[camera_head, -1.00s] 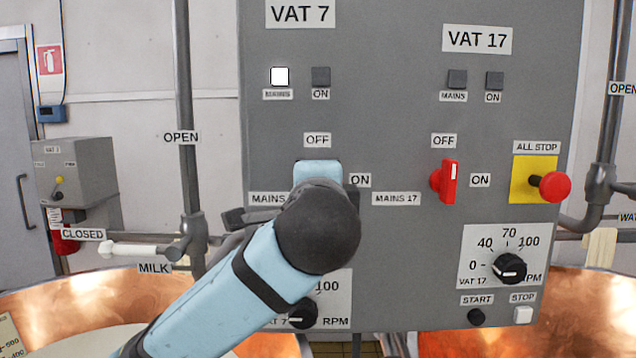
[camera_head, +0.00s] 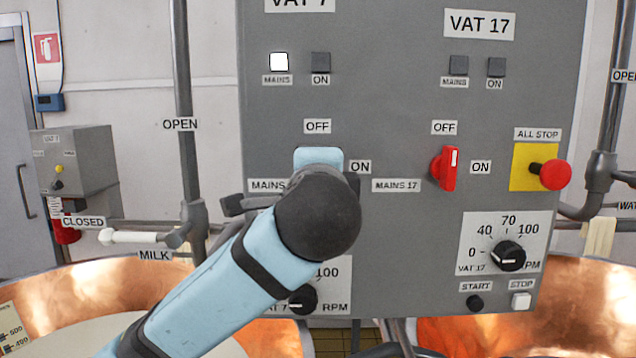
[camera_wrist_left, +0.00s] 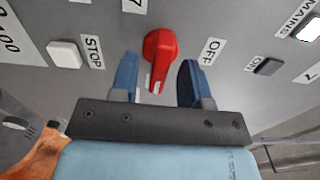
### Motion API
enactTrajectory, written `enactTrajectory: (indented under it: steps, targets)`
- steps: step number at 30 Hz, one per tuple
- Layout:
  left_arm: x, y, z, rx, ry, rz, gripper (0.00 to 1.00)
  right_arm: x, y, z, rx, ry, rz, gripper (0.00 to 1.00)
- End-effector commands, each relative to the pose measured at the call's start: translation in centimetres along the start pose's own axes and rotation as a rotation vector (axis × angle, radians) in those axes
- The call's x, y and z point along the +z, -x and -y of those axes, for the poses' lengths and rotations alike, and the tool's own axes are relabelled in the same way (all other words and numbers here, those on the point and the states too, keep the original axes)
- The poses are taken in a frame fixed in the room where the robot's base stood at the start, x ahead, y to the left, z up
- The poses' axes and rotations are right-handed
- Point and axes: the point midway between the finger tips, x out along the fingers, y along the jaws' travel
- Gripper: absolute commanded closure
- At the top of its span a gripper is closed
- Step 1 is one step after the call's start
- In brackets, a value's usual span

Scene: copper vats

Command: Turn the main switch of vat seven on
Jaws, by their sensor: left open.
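The vat seven main switch is a red knob (camera_wrist_left: 158,48) on the grey panel, seen in the left wrist view. Its white mark points down in that view, toward the panel's ON side. My left gripper (camera_wrist_left: 158,68) is open, one blue finger on each side of the knob with gaps visible. In the head view, my left gripper (camera_head: 318,160) and wrist hide this switch, between the OFF label (camera_head: 317,126) and the ON label (camera_head: 360,167). The vat 7 MAINS lamp (camera_head: 279,62) is lit white; its ON lamp (camera_head: 320,62) is dark. My right gripper is not seen.
To the right are the red vat 17 switch (camera_head: 449,169), its mark up toward OFF, and the red all-stop button (camera_head: 555,174). The vat 7 speed dial (camera_head: 302,300) lies below my wrist. Copper vats (camera_head: 80,288) stand low at both sides. A pipe (camera_head: 185,90) runs up left.

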Motion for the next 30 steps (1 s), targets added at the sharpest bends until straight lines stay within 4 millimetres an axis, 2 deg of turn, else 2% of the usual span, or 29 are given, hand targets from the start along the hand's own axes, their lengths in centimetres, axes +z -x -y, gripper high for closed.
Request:
enactTrajectory:
  steps: [5,12,18,23,30]
  targets:
    - [-0.1,2.8,-0.3,-0.004,0.004,-0.006,0.57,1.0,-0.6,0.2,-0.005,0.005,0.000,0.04]
    - [-0.1,8.4,-0.3,-0.005,0.002,-0.006,0.57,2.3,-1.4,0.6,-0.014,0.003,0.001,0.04]
    - [-0.1,11.9,-0.1,-0.002,0.003,-0.006,0.57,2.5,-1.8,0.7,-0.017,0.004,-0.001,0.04]
    - [0.0,13.2,-0.1,-0.001,0.001,-0.003,0.57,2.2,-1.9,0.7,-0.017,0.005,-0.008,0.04]
    - [0.0,13.5,0.0,0.000,0.000,0.000,0.57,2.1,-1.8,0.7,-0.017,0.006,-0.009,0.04]
